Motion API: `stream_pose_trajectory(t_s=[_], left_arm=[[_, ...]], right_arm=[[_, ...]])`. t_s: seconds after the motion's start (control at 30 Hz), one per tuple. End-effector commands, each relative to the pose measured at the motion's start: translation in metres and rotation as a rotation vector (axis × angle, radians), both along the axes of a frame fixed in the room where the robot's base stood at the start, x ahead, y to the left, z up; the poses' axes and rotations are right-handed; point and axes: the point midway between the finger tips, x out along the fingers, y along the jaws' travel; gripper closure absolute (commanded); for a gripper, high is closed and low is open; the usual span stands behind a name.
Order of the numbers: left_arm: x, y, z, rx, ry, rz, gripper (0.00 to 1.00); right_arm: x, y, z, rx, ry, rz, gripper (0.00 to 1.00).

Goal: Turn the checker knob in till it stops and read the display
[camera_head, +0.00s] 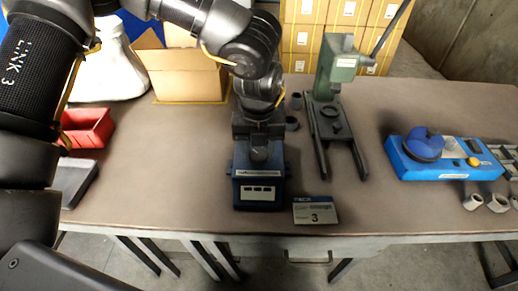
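The checker (242,187) is a small dark blue box near the front edge of the table, left of centre. Its front face carries a display (260,191) with small pale windows, too small to read. My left arm comes in from the upper left, and my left gripper (259,150) points down right over the top of the checker. The gripper covers the knob area, so I cannot make out the knob or whether the fingers are closed on it. My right gripper is not in view.
A blue unit (450,170) with a dome and yellow button, grey rings (473,201), a red bin (88,130) and a cardboard box (188,75) are also there.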

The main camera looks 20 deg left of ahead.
Motion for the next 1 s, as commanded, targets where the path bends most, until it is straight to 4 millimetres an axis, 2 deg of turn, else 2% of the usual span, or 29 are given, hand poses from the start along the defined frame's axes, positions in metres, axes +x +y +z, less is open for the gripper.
stream_pose_trajectory(t_s=[0.07,0.43,0.6,1.0], left_arm=[[0.000,0.000,0.000,0.000,-0.001,0.000,0.82],[0.000,0.000,0.001,0.000,0.001,-0.076,0.82],[0.001,0.000,0.001,-0.001,0.001,-0.191,0.82],[0.001,0.001,0.001,-0.001,-0.001,-0.517,0.82]], right_arm=[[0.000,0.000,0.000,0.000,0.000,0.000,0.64],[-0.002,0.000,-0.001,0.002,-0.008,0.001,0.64],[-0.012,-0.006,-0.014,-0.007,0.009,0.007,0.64],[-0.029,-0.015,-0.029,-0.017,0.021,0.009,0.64]])
